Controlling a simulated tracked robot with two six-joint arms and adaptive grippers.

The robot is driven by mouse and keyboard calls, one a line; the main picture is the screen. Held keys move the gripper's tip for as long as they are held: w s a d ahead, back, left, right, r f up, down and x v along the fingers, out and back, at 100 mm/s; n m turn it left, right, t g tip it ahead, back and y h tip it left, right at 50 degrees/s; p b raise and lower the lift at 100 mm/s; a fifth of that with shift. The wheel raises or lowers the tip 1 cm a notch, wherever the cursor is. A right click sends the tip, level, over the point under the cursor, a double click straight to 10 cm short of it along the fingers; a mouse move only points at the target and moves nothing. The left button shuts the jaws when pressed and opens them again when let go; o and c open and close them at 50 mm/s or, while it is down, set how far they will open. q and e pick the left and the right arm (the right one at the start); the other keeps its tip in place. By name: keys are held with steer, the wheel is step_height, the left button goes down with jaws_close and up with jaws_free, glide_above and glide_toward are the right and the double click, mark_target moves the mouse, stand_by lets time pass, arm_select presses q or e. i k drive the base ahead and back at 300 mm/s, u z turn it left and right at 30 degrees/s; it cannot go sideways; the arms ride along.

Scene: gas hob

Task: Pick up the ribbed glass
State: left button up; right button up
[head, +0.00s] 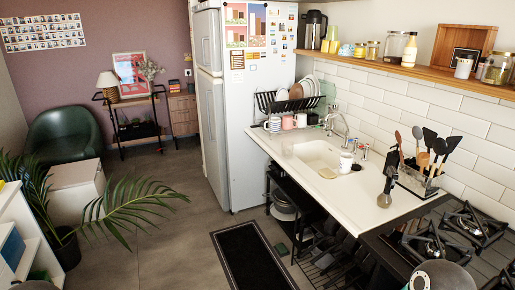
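I cannot make out a ribbed glass for certain in the head view. Several small jars and cups stand on the wooden shelf at the upper right, including a glass jar (497,67) at its right end, but they are too small to show ribs.
A gas hob (437,240) is at the lower right. A fridge (246,160) stands behind. A dark mat (252,258) lies on open floor; a palm (125,208) leans in from the left.

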mark_target(288, 146)
steer(key=u, duration=0.65)
steer(key=i, duration=2.65)
steer(key=z, duration=1.1)
steer(key=i, duration=0.6)
steer(key=z, duration=0.3)
